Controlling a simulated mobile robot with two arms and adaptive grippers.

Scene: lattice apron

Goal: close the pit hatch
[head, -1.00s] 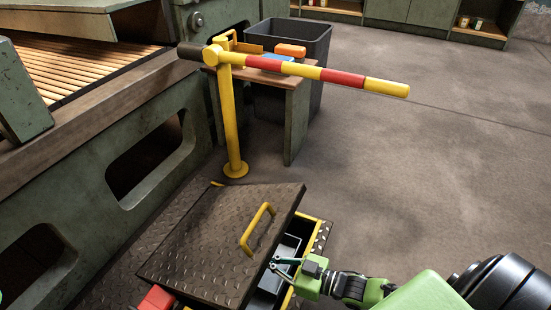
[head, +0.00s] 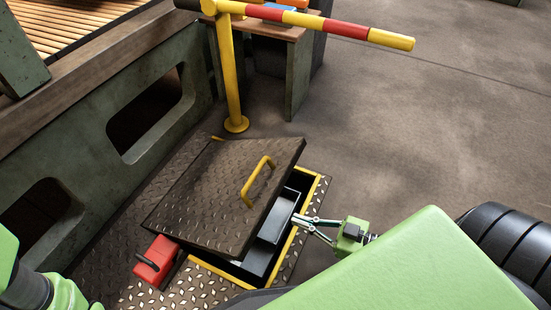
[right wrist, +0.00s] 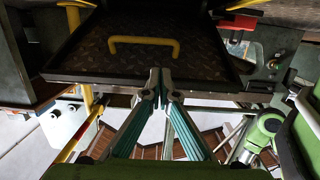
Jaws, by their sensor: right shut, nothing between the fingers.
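The pit hatch is a dark diamond-plate lid (head: 215,190) with a yellow handle (head: 258,180). It stands tilted, its right side raised above the pit opening. The pit's yellow-edged frame (head: 318,190) shows on the right, with dark grey boxes (head: 279,215) inside. My right gripper (head: 296,219) is shut and empty at the pit's right edge, beside the raised lid and apart from the handle. In the right wrist view the closed fingertips (right wrist: 158,80) appear in front of the lid (right wrist: 190,55) and its handle (right wrist: 143,40). My left gripper is out of view.
A red case (head: 156,261) sits at the pit's near left corner. A yellow post (head: 228,80) carries a red and yellow barrier arm (head: 345,27) behind the pit. A green machine frame (head: 110,135) borders the left. Open floor (head: 430,130) lies to the right.

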